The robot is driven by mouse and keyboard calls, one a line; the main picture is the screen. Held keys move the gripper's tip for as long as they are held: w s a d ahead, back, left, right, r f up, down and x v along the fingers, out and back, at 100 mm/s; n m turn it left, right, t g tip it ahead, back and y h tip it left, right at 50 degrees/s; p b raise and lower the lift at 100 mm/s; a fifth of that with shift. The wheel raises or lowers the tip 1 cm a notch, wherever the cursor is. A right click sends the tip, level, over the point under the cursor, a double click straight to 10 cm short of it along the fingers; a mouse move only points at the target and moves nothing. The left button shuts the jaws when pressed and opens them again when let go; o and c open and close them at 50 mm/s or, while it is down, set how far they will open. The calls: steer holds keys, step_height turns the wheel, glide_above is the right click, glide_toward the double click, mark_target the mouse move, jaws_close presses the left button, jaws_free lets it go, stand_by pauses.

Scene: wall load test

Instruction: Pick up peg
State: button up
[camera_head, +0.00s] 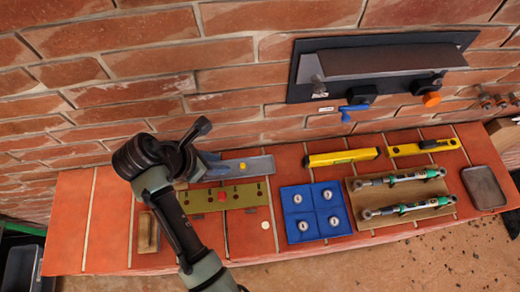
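No object is plainly recognisable as a peg. The closest candidates are small silver round pieces (298,197), one in each compartment of a blue four-part tray (312,211) on the brick ledge; at this size I cannot tell whether they are pegs. My gripper (196,146) is at the left, over the back of the ledge near the wall. It is left of the blue tray and well apart from it. Its fingers are dark and seen at an angle, so their opening is unclear. No held object can be made out.
An olive plate (228,197) and a grey bar (245,167) lie near my gripper. Yellow levels (342,157), a wooden board (409,212) with two green-and-silver tools, and a grey tray (483,187) stand right. A dark wall bracket (385,62) juts out above.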

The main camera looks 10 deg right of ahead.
glide_toward(243, 165)
steer(key=x, duration=0.3)
steer(key=shift+s+a+f, duration=0.1)
steer(key=shift+s+f, duration=0.05)
steer(key=shift+s, duration=0.15)
steer(key=shift+w+p+x, duration=0.15)
steer(key=shift+p+x, duration=0.15)
steer(key=shift+x, duration=1.05)
steer(key=shift+w+p+x, duration=0.1)
steer(key=shift+p+x, duration=0.2)
steer(key=shift+x, duration=1.05)
jaws_close()
